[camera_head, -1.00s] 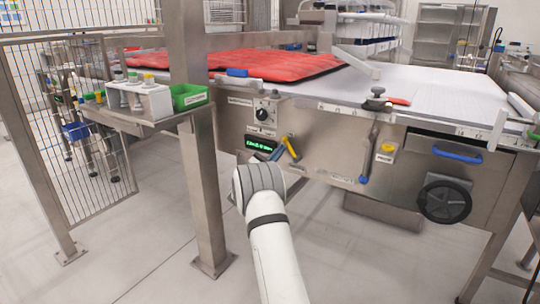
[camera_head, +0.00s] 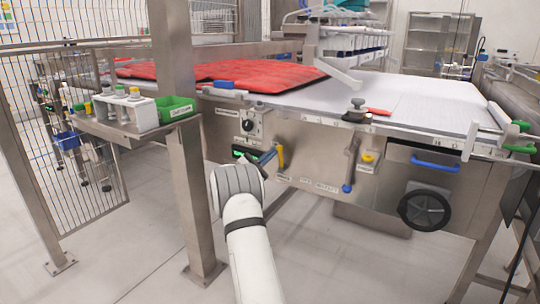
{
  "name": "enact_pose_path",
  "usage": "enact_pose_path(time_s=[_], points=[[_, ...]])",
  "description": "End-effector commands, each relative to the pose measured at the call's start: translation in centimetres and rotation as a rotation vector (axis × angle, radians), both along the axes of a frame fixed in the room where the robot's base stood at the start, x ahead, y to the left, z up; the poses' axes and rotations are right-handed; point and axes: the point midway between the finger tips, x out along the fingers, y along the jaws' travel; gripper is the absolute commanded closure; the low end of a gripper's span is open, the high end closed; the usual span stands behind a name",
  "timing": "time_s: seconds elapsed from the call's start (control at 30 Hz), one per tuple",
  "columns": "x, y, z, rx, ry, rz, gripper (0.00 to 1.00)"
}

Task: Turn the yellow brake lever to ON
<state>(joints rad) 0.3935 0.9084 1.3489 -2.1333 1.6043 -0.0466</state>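The yellow brake lever (camera_head: 281,157) is on the steel front panel of the table, right of the green-lit display (camera_head: 243,153). It stands nearly upright. My white arm rises from the bottom, and its rounded wrist hides part of the panel. My gripper (camera_head: 267,157) shows only as a small dark and blue shape just left of the lever. It is close to the lever, but I cannot tell whether it touches it. Its fingers are too small and too hidden to tell open from shut. The small labels below the lever are not readable.
A steel post (camera_head: 192,195) stands close left of my arm. Right of the lever are a hanging handle with a blue tip (camera_head: 349,170), a yellow button (camera_head: 368,157) and a black handwheel (camera_head: 425,206). A dial (camera_head: 248,125) sits above the display. Open floor lies below.

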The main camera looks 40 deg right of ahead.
Motion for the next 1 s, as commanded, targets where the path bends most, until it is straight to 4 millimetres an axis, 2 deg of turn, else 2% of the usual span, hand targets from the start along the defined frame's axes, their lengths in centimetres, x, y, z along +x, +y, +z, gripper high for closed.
enact_pose_path(time_s=[0.67,0.87,1.0], points=[[-0.1,-0.3,0.1,-0.001,-0.001,-0.007,1.0],[1.9,1.3,0.1,-0.001,-0.003,-0.006,1.0],[2.9,4.2,0.5,0.001,0.001,-0.006,1.0]])
